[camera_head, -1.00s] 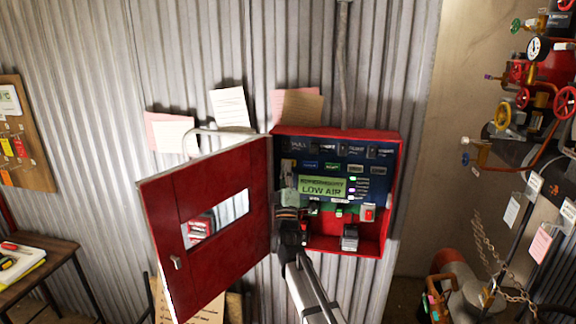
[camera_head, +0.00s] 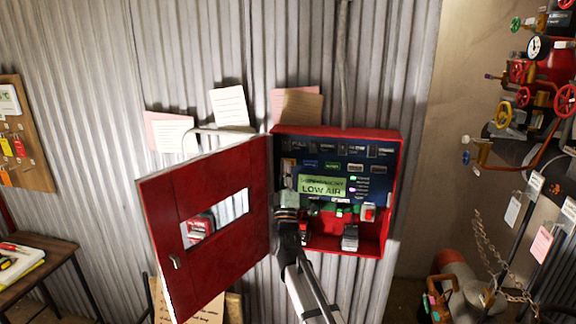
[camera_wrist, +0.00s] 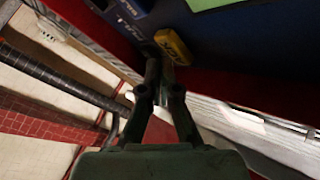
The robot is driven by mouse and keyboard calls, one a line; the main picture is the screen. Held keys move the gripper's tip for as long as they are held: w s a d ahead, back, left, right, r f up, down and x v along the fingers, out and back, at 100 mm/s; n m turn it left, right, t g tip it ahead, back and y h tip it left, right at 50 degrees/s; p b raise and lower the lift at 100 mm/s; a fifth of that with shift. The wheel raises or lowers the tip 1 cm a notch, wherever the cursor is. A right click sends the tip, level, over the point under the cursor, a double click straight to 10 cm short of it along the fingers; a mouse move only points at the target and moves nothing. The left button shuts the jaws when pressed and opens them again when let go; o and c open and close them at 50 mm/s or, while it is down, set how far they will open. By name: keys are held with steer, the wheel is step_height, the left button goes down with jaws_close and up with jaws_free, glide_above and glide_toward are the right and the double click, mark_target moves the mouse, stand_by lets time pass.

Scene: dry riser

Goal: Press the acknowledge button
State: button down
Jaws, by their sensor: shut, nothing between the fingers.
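The open red cabinet (camera_head: 390,215) on the wall holds a dark blue panel (camera_head: 375,187) with rows of small labelled keys. A green screen (camera_head: 322,186) reads "LOW AIR" on its lower line. A small yellow key (camera_wrist: 172,45) shows in the wrist view, its lettering too blurred to read; I cannot confirm it is the acknowledge button. Two blue keys (camera_wrist: 130,10) lie up and left of it. My gripper (camera_wrist: 162,75) is shut and empty, its tips just below the yellow key; I cannot tell whether they touch.
The red door (camera_head: 215,245) stands open to the left, close beside my gripper. A red switch (camera_head: 368,212) and a grey block (camera_head: 350,238) sit low in the cabinet. A table (camera_head: 40,265) is far left; pipes and valves (camera_head: 540,75) are right.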

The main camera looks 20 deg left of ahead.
steer(key=shift+s, duration=0.3)
steer(key=s, duration=0.3)
steer(key=s+b, duration=0.1)
steer(key=s, duration=0.1)
steer(key=shift+d, duration=0.35)
steer(key=shift+w, duration=0.1)
stand_by(0.7)
